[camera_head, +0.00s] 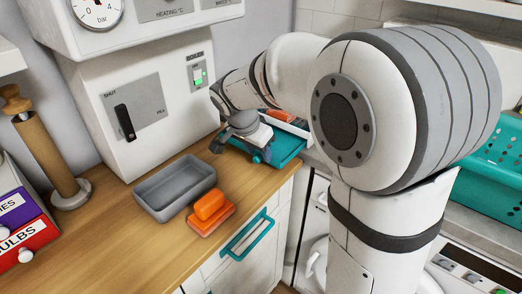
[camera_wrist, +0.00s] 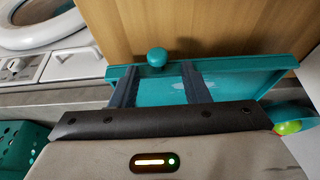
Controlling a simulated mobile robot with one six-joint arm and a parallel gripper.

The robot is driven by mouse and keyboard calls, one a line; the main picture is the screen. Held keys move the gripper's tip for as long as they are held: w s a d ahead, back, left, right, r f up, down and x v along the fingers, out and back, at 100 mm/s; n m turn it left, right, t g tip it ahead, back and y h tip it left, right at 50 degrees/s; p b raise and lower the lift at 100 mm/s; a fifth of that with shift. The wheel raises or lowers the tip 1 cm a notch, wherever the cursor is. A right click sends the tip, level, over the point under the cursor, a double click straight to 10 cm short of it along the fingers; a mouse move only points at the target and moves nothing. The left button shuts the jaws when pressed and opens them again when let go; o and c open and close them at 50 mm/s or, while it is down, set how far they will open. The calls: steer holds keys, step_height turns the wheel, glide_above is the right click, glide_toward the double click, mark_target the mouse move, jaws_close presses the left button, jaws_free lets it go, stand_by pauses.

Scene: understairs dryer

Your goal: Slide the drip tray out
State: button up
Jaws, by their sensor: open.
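The drip tray is a shallow teal tray (camera_head: 287,146) at the back right end of the wooden counter, under my wrist. It also shows in the wrist view (camera_wrist: 258,78), with a pale patch on its floor. Its round teal knob (camera_wrist: 157,57) stands on the rim. My gripper (camera_wrist: 158,68) is open, its two dark fingers reaching over the tray either side of the knob, with gaps to both. I cannot tell how deep the fingertips sit around it. In the head view my gripper (camera_head: 260,146) partly covers the tray.
A grey bin (camera_head: 174,190) and an orange sponge (camera_head: 209,204) on an orange dish stand on the wooden counter (camera_head: 110,235). A white boiler cabinet (camera_head: 150,115) is behind. A teal basket (camera_head: 497,165) is at right. A teal drawer handle (camera_head: 247,236) sticks out below the counter.

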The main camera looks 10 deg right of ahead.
steer(key=v, duration=0.7)
steer(key=shift+p, duration=0.3)
steer(key=shift+r, duration=0.1)
steer(key=s+d+n+y+p, duration=0.1)
steer(key=s+d+n+p, duration=0.1)
steer(key=s, duration=0.4)
steer(key=s+d+r+n+y+p, duration=0.1)
steer(key=s+d+n+p, duration=0.1)
steer(key=s+n+p, duration=0.2)
steer(key=s+d+n+y+p, duration=0.1)
steer(key=s+d+n+p, duration=0.1)
steer(key=s, duration=0.8)
steer(key=shift+d+r+n+p, duration=0.15)
steer(key=shift+d+n+p, duration=0.25)
steer(key=shift+n, duration=0.5)
